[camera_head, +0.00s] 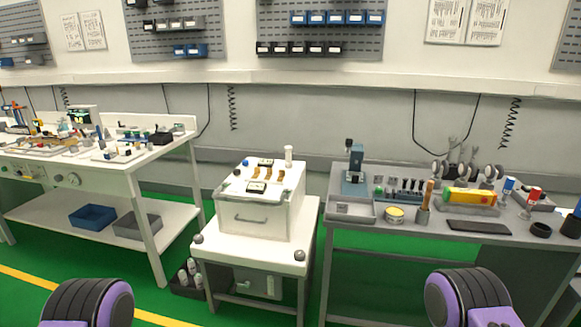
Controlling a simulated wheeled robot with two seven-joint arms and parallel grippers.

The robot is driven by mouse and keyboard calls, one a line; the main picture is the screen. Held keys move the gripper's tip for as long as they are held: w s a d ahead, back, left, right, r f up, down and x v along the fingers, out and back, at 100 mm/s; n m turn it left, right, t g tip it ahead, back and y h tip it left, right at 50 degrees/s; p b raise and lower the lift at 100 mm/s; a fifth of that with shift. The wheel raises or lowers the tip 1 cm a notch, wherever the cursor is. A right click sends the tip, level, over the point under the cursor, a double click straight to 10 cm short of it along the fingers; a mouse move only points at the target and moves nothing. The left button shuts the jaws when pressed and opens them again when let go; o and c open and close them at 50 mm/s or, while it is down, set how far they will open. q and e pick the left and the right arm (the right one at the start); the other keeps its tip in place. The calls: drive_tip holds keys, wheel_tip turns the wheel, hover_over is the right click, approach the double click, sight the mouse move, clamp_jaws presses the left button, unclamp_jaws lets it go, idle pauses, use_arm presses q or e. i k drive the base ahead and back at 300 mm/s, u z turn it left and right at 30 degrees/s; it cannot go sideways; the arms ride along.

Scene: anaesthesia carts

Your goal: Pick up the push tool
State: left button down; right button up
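I cannot tell for certain which thing is the push tool. A rod with an orange-brown handle (428,193) stands upright in a small grey holder (422,216) on the right grey bench (350,226); it may be the push tool. Black and purple parts of my two arms show at the bottom left and bottom right. Neither of my grippers is in view.
A white box (256,217) with small parts on top stands on a white cart (217,250) in the middle. The right bench also holds a yellow-red box (469,197), a black pad (478,227) and a round yellow tin (395,214). A cluttered white workbench (125,183) stands left.

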sight(289, 163)
drive_tip(key=u, duration=0.75)
drive_tip(key=i, duration=1.1)
drive_tip(key=z, duration=0.15)
